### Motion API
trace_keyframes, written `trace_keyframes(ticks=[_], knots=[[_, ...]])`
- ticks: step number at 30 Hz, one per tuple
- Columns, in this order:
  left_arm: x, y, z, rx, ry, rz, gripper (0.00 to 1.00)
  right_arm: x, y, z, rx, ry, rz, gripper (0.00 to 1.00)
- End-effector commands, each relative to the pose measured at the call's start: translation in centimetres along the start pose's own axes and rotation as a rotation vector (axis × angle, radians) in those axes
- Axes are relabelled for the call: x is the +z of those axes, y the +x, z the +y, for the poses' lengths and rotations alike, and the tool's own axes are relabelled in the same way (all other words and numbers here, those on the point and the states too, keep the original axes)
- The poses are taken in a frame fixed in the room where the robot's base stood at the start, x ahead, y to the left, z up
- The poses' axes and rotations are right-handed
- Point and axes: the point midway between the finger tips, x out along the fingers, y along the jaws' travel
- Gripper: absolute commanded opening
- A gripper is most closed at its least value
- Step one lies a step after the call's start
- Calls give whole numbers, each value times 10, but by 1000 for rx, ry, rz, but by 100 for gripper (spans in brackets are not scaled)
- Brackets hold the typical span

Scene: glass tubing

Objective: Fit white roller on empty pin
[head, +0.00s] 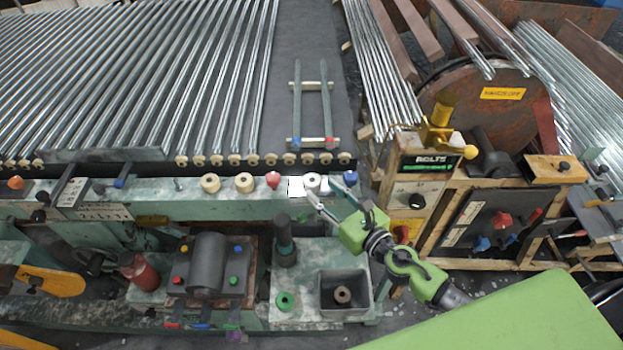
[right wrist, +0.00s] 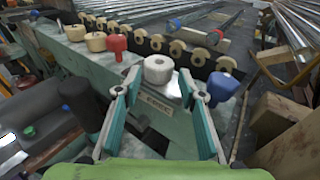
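The white roller (head: 312,180) stands upright on the green machine's ledge, between a red knob and a blue knob. It also shows in the right wrist view (right wrist: 158,69). A small bare grey pin (head: 179,184) stands on the same ledge farther left, with two cream rollers (head: 210,182) (head: 244,182) between it and the red knob. My right gripper (head: 328,188) is open at the white roller. In the right wrist view its fingers (right wrist: 162,92) are spread to either side, with the roller between and just beyond the tips. My left gripper is not in view.
The red knob (head: 273,179) and blue knob (head: 350,178) stand close to the white roller. A row of small wooden wheels (head: 308,159) runs behind the ledge, with glass tubes beyond. A dark cylinder (head: 285,242) and a grey box (head: 344,293) are in front.

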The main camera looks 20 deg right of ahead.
Motion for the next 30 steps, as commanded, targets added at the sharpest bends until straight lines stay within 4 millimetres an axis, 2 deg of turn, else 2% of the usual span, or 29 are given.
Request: trace_keyframes(ticks=[5,9,15,23,24,27,30], knots=[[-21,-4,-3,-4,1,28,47,2,10,0,0,0,0,37],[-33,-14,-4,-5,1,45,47,9,29,2,0,1,-2,37],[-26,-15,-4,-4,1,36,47,7,55,2,1,0,0,37],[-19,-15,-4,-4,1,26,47,7,59,2,1,-1,1,37],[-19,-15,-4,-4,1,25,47,7,59,2,1,-1,1,34],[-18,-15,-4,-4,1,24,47,6,59,2,1,-1,1,11],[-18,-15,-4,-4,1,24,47,6,59,2,1,-1,1,11]])
